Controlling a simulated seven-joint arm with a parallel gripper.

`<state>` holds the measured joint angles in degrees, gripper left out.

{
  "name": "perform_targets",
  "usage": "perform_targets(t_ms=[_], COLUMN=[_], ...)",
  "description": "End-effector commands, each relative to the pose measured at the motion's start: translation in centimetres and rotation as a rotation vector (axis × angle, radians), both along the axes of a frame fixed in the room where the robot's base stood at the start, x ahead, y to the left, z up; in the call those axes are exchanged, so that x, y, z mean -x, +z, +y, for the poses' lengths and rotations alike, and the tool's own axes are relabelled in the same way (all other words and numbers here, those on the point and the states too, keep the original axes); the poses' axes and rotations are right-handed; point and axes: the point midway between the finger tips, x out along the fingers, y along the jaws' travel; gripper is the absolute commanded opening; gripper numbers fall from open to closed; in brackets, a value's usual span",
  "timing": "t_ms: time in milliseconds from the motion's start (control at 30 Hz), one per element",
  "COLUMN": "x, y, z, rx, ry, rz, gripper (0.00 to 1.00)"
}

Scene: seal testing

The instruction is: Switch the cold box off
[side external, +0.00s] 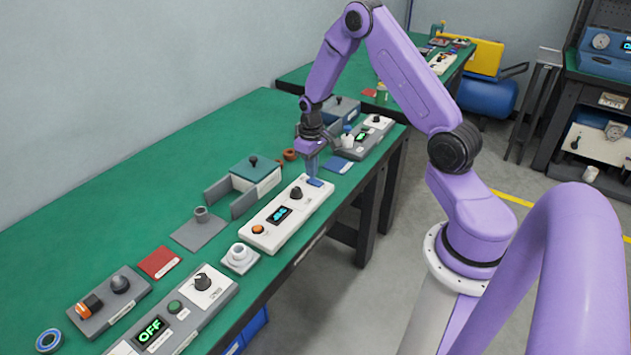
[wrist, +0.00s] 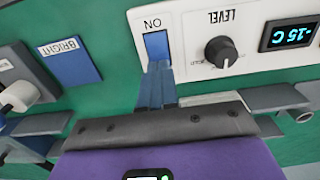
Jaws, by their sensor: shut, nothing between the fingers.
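The white control panel (side external: 265,240) with a lit display lies near the table's front edge. In the wrist view its display (wrist: 290,33) reads -15 C, upside down. At the panel's far end is a blue rocker switch (wrist: 157,45), with "ON" printed beside it; it also shows in the side view (side external: 316,183). A black LEVEL knob (wrist: 221,52) sits between switch and display. My gripper (side external: 311,176) points down at the switch end. Its fingers (wrist: 158,68) are shut and empty, with tips at the switch's edge. I cannot tell whether they touch it.
A white flanged fitting (side external: 240,257) and another panel reading OFF (side external: 150,331) lie nearer the camera. A blue BRIGHT card (wrist: 69,61) lies beside the switch end. Grey units stand beyond my gripper.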

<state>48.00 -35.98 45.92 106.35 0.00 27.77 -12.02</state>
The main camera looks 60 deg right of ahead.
Motion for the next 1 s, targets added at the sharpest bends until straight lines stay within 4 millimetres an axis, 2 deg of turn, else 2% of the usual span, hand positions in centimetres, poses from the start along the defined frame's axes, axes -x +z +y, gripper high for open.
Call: perform_targets(t_ms=[1000], x=[0.0], y=[-1.3], z=[0.0], rx=[0.000], ry=[0.000], rz=[0.000], gripper=[0.00])
